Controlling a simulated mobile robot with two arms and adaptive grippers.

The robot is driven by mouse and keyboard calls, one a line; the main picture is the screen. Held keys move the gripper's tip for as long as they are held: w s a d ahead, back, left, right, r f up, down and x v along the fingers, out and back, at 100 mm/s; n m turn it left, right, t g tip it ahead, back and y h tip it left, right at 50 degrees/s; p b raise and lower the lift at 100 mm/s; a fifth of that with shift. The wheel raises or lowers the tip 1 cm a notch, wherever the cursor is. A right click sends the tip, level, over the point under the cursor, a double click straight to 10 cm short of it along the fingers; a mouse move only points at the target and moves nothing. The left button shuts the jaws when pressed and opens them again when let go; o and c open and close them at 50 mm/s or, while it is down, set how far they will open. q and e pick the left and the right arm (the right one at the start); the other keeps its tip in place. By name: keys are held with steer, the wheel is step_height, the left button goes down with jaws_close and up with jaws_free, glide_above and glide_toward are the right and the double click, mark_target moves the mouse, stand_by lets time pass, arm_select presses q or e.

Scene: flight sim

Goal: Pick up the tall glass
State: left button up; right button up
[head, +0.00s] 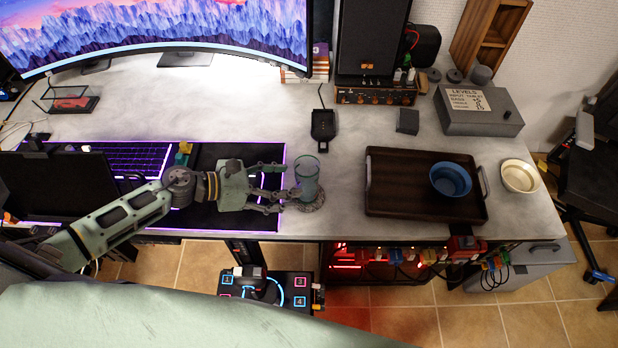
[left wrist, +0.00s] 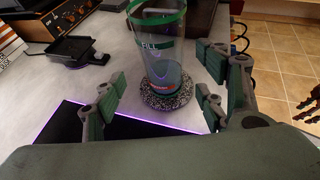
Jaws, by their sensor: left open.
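The tall glass (head: 307,178) is clear with a green rim and stands upright on a round speckled coaster (head: 311,201) on the desk, right of the lit desk mat. It also shows in the left wrist view (left wrist: 162,55), with the coaster (left wrist: 167,92) under it. My left gripper (head: 281,188) comes in from the left, low over the desk. It is open, with its fingers pointing at the glass. In the left wrist view its fingers (left wrist: 160,88) are spread to either side of the glass's lower part. My right gripper is not in view.
A dark wooden tray (head: 400,205) with a blue bowl (head: 450,180) stands to the right, and a cream bowl (head: 519,176) beyond it. A black phone-like stand (head: 323,125) is behind the glass. The desk's front edge is close. Bare desk lies between glass and tray.

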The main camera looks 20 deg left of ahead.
mark_target(307, 182)
arm_select(q)
steer(key=x, duration=0.4)
steer(key=p+x, duration=0.1)
steer(key=x, duration=0.1)
steer(key=shift+d+r, duration=0.2)
steer(key=shift+d, duration=0.25)
steer(key=c, duration=1.4)
steer(key=shift+c, duration=0.8)
steer(key=shift+r, duration=0.15)
